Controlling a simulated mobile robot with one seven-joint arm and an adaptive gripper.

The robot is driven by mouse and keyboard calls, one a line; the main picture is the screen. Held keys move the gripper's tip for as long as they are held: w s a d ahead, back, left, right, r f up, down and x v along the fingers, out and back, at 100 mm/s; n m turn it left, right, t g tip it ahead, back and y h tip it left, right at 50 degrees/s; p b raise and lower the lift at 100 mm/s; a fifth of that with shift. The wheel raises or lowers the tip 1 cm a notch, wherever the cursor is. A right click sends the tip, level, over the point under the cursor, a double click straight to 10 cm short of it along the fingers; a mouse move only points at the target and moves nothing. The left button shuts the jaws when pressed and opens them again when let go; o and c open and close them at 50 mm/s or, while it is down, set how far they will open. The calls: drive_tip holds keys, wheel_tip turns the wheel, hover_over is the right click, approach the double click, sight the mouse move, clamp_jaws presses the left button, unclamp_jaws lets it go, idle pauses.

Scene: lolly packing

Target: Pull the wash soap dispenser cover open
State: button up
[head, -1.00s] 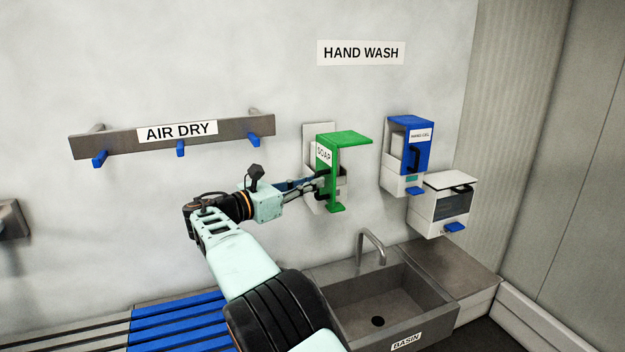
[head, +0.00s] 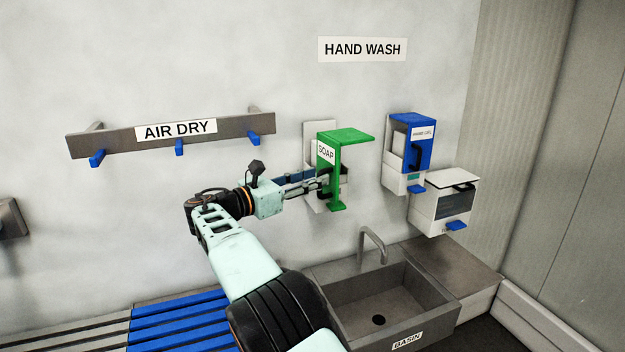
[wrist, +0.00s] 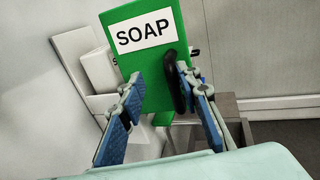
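The green soap dispenser cover (head: 345,136), labelled SOAP, stands swung out from its pale wall-mounted body (head: 313,130). In the wrist view the cover (wrist: 155,85) faces me, tilted, with the pale body (wrist: 98,70) behind it at left. Its black handle (wrist: 174,80) is on the right side of the cover's face. My gripper (wrist: 164,78) is open, with its blue-padded fingers spread apart. The handle lies between the fingers, close to the right one; contact is unclear. In the head view my gripper (head: 324,183) is at the cover's left face and partly hides the handle.
A blue hand gel dispenser (head: 417,130) and a white unit (head: 440,205) are on the wall to the right. A basin (head: 345,292) with a tap (head: 372,238) is below. An air dry rack (head: 105,143) is at left. The wall between rack and soap is clear.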

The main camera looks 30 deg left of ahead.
drive_tip(key=shift+r, duration=0.15)
drive_tip(key=v, duration=1.2)
